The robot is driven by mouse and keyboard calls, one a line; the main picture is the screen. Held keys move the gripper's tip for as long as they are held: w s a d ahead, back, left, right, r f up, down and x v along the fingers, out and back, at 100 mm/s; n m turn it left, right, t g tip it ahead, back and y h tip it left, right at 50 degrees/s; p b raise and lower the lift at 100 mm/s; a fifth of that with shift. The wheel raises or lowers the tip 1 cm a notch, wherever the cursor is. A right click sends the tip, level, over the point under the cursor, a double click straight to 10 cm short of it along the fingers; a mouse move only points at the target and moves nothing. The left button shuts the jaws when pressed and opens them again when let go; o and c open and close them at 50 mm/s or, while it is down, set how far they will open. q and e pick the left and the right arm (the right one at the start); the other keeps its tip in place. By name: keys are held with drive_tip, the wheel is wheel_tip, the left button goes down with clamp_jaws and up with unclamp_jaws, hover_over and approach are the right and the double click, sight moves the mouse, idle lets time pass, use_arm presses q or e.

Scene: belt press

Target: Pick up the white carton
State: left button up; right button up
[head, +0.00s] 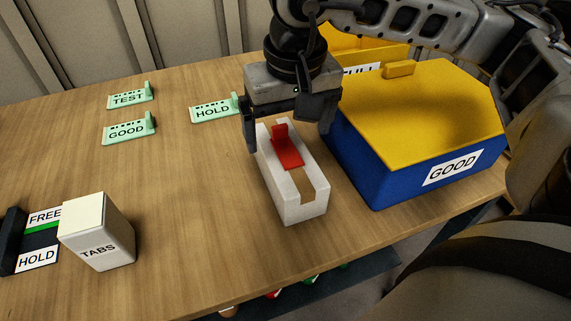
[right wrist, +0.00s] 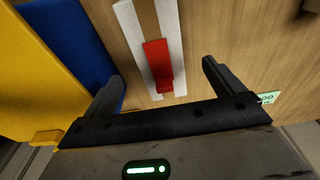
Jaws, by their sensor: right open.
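A white box lettered TABS (head: 98,235) stands upright on the table at the left of the head view, well away from my right gripper. A long white piece with a slot (head: 303,207) lies nearer the middle, with a red tab (head: 288,150) on it; both also show in the right wrist view, the white piece (right wrist: 131,35) and the red tab (right wrist: 158,65). My right gripper (head: 288,135) is open and empty over the far end of the slotted piece, one finger on each side of it. The fingers appear apart from it. My left gripper is out of view.
A blue box with a yellow lid lettered GOOD (head: 420,110) stands close to the right of my right gripper. Green signs TEST (head: 128,98), GOOD (head: 127,131) and HOLD (head: 212,112) stand behind. A FREE/HOLD panel (head: 42,240) is at far left. The table's middle is clear.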

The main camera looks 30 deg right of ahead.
sight(286, 150)
drive_tip(key=f, duration=0.3)
drive_tip(key=shift+w+f, duration=0.2)
drive_tip(key=shift+f, duration=0.1)
drive_tip(key=shift+w+d+f, duration=0.15)
drive_tip(key=shift+w+f, duration=0.05)
drive_tip(key=shift+f, duration=0.3)
drive_tip(key=f, duration=0.2)
drive_tip(key=w+f, duration=0.1)
drive_tip(key=f, duration=0.1)
drive_tip(key=shift+d+f+p, duration=0.2)
drive_tip(key=shift+p, duration=0.2)
drive_tip(key=shift+c, duration=0.3)
drive_tip(key=shift+r, duration=0.1)
drive_tip(key=c, duration=1.4)
drive_tip(key=shift+r, duration=0.15)
drive_tip(key=shift+c, duration=0.2)
